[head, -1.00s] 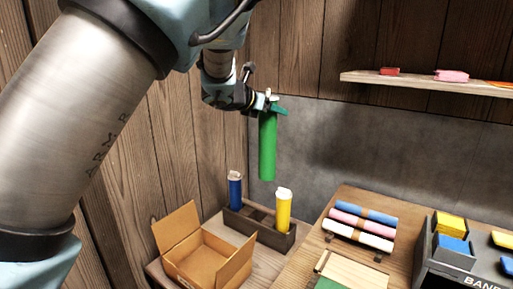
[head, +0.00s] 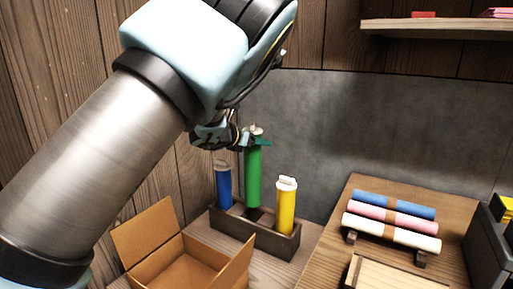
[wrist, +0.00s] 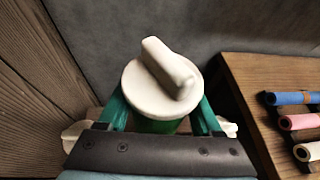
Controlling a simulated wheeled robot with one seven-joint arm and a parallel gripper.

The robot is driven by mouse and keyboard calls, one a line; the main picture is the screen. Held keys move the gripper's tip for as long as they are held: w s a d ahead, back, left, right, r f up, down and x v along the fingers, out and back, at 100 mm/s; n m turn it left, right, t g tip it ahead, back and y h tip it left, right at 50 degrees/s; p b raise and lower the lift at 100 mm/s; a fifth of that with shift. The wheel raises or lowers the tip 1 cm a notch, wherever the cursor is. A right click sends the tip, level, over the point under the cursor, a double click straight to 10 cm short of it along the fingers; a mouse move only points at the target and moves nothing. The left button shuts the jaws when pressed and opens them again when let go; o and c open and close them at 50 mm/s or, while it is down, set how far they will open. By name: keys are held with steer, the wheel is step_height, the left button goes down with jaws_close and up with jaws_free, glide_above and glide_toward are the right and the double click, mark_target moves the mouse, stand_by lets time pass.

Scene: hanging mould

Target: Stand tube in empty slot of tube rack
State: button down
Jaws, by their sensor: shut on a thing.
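My gripper (head: 262,142) is shut on the green tube (head: 253,180) near its top and holds it upright. In the wrist view the tube's white cap (wrist: 160,85) sits between my gripper's teal fingers (wrist: 162,118). The dark tube rack (head: 262,234) stands on the low wooden surface. The blue tube (head: 224,189) stands in its left slot and the yellow tube (head: 286,208) in its right slot. The green tube's lower end is at the middle slot, between them. I cannot tell whether it is inside the slot or just above it.
An open cardboard box (head: 190,262) stands in front of the rack. At right, a wooden table (head: 345,215) bears blue, pink and white rolls (head: 393,220) on a holder. A shelf (head: 440,28) hangs at upper right. A wooden wall is close at left.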

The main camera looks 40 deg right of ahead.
steer(key=shift+f+b, duration=5.25)
steer(key=shift+f, duration=1.15)
steer(key=shift+a+r, duration=0.1)
steer(key=shift+a, duration=0.05)
steer(key=shift+f+b, duration=1.05)
steer(key=shift+b, duration=0.5)
steer(key=shift+s+a+f+b, duration=0.1)
steer(key=shift+f+b, duration=0.3)
steer(key=shift+f, duration=0.15)
steer(key=shift+c, duration=1.7)
jaws_free()
steer(key=shift+f, duration=0.1)
steer(key=o, duration=0.3)
steer(key=shift+r, duration=0.25)
steer(key=shift+o, duration=0.2)
